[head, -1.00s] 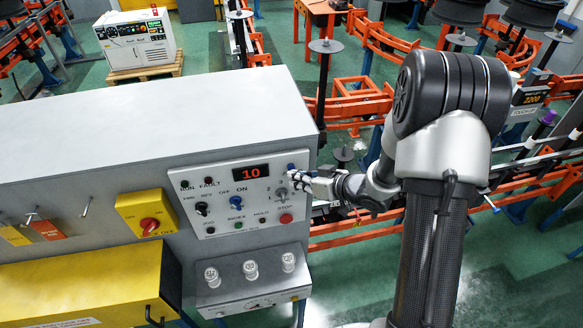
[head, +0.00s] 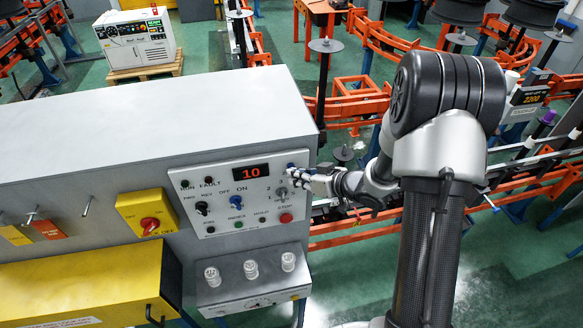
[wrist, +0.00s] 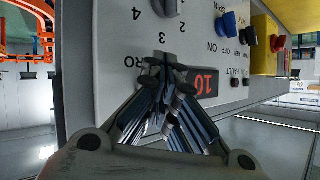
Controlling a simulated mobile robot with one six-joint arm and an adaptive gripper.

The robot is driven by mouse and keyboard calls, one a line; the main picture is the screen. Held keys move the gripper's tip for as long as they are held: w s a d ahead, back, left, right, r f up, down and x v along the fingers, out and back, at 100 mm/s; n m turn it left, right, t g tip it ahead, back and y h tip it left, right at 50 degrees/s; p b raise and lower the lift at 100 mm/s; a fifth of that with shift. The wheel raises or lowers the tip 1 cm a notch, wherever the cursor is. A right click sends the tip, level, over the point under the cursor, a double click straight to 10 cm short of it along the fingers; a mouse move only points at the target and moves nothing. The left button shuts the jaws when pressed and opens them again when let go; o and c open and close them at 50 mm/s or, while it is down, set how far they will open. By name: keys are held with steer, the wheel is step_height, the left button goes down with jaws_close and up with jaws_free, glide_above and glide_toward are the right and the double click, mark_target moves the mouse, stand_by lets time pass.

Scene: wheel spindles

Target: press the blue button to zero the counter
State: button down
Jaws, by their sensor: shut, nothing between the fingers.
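The counter display (head: 251,172) on the white control panel reads 10 in red. It also shows upside down in the wrist view (wrist: 203,82). A small blue button (head: 291,165) shows just right of the display, at the tips of my gripper (head: 292,174). In the wrist view my gripper (wrist: 164,64) is shut and empty, its fingertips close to the panel beside a label ending in "RO". The fingers hide the button there. I cannot tell whether the fingertips touch it.
Below the display are a blue selector knob (head: 236,203), a grey numbered dial (head: 281,193), and a red stop button (head: 286,218). A yellow box with a red switch (head: 149,224) is at left. White capped knobs (head: 250,270) sit on a lower ledge. Orange rails (head: 350,235) lie behind my arm.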

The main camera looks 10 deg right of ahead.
steer(key=shift+w, duration=0.1)
stand_by(0.5)
steer(key=shift+s, duration=0.85)
steer(key=shift+s, duration=0.1)
steer(key=s, duration=0.4)
steer(key=shift+s, duration=0.4)
steer(key=shift+w+b, duration=0.1)
steer(key=shift+b, duration=0.2)
